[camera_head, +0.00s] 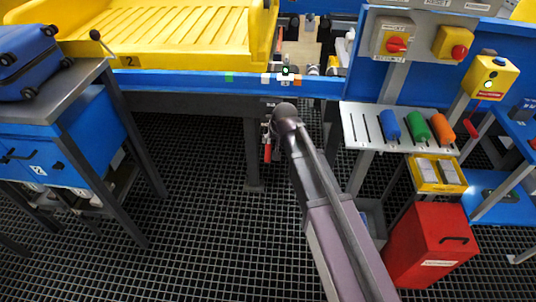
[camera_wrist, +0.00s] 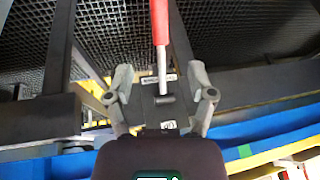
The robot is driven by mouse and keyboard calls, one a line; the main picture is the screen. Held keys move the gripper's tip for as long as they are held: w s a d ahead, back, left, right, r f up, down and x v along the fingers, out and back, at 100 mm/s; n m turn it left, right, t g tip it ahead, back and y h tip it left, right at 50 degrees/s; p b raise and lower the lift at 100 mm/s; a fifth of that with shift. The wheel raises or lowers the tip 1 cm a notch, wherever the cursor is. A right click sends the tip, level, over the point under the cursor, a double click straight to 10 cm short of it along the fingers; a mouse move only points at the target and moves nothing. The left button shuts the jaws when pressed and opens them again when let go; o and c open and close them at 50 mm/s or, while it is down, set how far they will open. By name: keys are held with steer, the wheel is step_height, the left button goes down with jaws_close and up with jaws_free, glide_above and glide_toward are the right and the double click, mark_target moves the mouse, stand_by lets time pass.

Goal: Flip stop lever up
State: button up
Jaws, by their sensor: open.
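The stop lever has a red handle (camera_head: 267,150) that hangs down below the blue conveyor rail in the head view. In the wrist view the red handle (camera_wrist: 160,20) runs in from the top edge, toward the floor grating, on a grey metal shaft. The shaft meets a dark bracket plate (camera_wrist: 147,98) with small labels. My gripper (camera_wrist: 160,80) is open, with its two grey fingers on either side of the shaft's lower picture part and the bracket. I cannot tell whether a finger touches it. My arm hides most of the gripper in the head view.
A yellow tray (camera_head: 265,30) marked 2 sits on the conveyor's blue rail (camera_head: 180,82). A bench (camera_head: 60,82) with a blue suitcase stands left. A slotted shelf (camera_head: 362,135) with coloured handles and a red bin (camera_head: 430,235) stand right. Grated floor (camera_head: 200,220) is clear.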

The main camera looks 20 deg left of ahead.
mark_target(267, 152)
steer(key=shift+b+x, duration=5.65)
steer(key=shift+x, duration=0.8)
jaws_close()
steer(key=shift+a, duration=0.25)
steer(key=shift+s, duration=0.1)
